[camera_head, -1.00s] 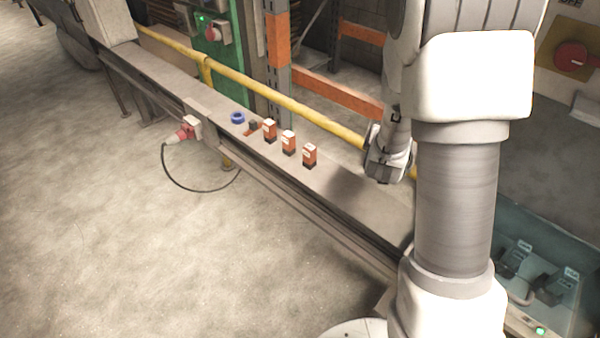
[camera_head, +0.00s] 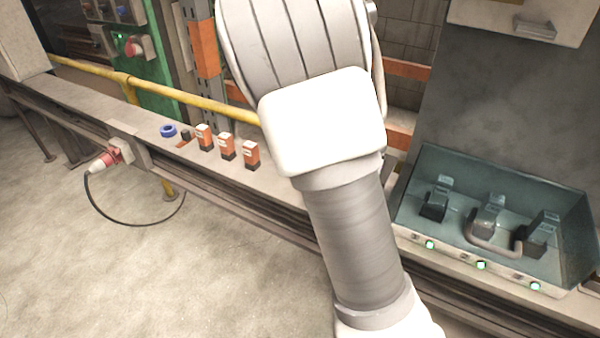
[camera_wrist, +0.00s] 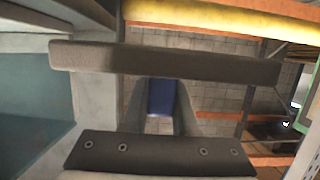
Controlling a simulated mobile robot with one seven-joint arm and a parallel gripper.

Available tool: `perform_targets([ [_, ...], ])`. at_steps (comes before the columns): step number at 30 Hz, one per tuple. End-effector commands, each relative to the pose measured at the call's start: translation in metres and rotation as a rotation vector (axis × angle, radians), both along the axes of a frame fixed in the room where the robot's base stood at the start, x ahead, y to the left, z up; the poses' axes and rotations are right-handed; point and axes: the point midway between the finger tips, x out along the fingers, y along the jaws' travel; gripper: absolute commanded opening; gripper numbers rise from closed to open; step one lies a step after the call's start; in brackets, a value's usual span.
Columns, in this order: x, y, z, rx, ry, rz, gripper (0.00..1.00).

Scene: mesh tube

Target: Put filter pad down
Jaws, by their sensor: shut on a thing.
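In the wrist view a small flat-sided blue piece (camera_wrist: 161,92), which appears to be the filter pad, sits between the two dark fingers of my gripper (camera_wrist: 160,112). The fingers close on it from left and right. Only part of the piece shows between the dark gripper bars. In the head view my gripper and the pad are hidden behind my own arm.
A teal-lined tray (camera_head: 462,253) with dark fixtures, a curved handle and green lights stands at the right. On the bench (camera_head: 283,187) at left are several orange-and-white boxes (camera_head: 227,147) and a blue ring (camera_head: 168,131). A yellow rail (camera_head: 190,100) runs behind.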

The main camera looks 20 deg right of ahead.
Motion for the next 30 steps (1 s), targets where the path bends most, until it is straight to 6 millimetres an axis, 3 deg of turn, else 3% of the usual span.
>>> perform_targets([
  [9,0.031,0.066,-0.046,-0.002,0.0,0.009,0.0],
  [15,0.044,0.093,-0.062,-0.001,0.0,0.005,0.0],
  [20,0.046,0.098,-0.068,0.0,0.0,0.002,0.0],
  [27,0.045,0.098,-0.102,-0.002,0.002,0.003,0.0],
  [30,0.046,0.098,-0.106,-0.001,-0.001,0.003,0.0],
])
